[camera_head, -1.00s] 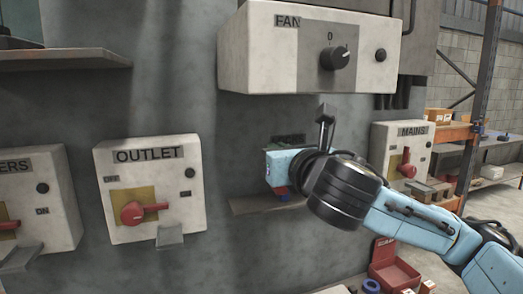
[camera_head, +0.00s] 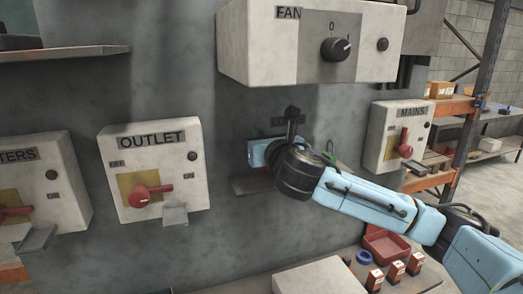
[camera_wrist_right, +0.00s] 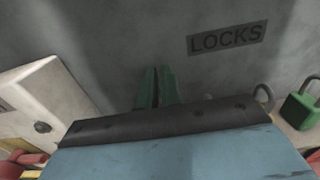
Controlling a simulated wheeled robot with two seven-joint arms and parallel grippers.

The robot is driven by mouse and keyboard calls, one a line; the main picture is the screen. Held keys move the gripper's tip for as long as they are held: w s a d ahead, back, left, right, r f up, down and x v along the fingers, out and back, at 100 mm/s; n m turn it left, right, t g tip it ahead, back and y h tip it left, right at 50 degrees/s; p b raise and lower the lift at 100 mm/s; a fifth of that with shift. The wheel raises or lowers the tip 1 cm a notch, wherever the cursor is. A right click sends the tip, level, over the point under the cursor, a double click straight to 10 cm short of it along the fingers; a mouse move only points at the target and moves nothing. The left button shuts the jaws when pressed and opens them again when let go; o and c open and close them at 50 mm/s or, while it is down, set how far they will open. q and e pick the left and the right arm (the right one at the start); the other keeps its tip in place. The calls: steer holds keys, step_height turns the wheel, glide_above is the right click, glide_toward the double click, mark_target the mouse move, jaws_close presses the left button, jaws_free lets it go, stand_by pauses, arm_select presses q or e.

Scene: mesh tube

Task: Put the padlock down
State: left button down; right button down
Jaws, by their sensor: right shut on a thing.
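My right gripper (camera_head: 262,153) is at the wall shelf (camera_head: 246,186), just below the LOCKS label (camera_wrist_right: 227,37). It is shut on the padlock, which its body hides in both views. In the right wrist view, the blue gripper body and a black bar fill the lower middle, with two green prongs (camera_wrist_right: 157,88) beyond the bar; I cannot tell what the prongs are. I cannot tell whether the held padlock touches the shelf. Another padlock, green (camera_wrist_right: 299,108), is right of the gripper in the wrist view. My left gripper is not in view.
The OUTLET box (camera_head: 152,175) with its red handle is left of the shelf. The FAN box (camera_head: 310,45) is above, and the MAINS box (camera_head: 395,138) is to the right. A red bin (camera_head: 386,245) and small boxes stand below. The shelf's left end looks bare.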

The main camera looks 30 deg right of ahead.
step_height(320, 180, down, 3)
steer(key=shift+r, duration=0.1)
steer(key=shift+w+f, duration=0.2)
steer(key=shift+f, duration=0.1)
steer(key=shift+f, duration=0.1)
steer(key=c, duration=1.6)
jaws_free()
